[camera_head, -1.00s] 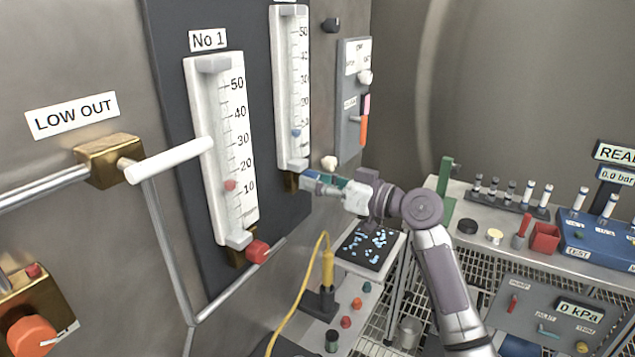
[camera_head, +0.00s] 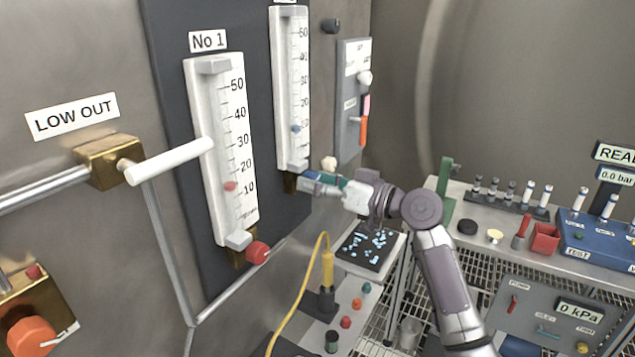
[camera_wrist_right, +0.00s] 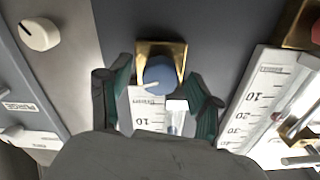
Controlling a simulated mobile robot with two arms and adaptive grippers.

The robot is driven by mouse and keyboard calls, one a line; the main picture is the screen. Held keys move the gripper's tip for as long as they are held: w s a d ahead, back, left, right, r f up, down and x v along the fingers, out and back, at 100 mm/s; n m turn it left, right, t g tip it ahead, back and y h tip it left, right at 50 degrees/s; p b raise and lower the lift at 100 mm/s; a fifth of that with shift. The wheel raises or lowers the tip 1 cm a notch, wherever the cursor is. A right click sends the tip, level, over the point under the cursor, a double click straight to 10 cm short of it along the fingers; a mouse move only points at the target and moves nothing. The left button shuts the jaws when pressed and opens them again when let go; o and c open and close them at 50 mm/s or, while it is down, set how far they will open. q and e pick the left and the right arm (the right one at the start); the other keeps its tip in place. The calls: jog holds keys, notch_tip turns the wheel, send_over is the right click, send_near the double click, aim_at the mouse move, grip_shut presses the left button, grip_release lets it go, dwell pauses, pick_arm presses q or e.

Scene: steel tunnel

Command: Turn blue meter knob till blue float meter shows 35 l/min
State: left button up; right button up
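The blue float meter (camera_head: 290,90) is the right-hand white scale on the dark panel. Its small blue float (camera_head: 295,128) sits low, near the 10 mark; the small digits are hard to read. The blue knob (camera_wrist_right: 158,73) is on a brass block below that scale, with a white pointer pointing left in the right wrist view. It shows partly in the head view (camera_head: 319,177). My right gripper (camera_wrist_right: 160,92) is open, its dark green-lined fingers on either side of the knob with visible gaps. It reaches the knob from the right in the head view (camera_head: 318,185). My left gripper is not in view.
Meter No 1 (camera_head: 217,150), with a red float and red knob (camera_head: 258,252), stands to the left. A white lever (camera_head: 168,160) projects from the wall. A grey switch box (camera_head: 352,100) is just right of the blue meter. A bench with racks is at the right.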

jog(key=shift+s+d, duration=0.1)
jog(key=v, duration=1.1)
jog(key=shift+s+d, duration=0.2)
jog(key=shift+d, duration=0.15)
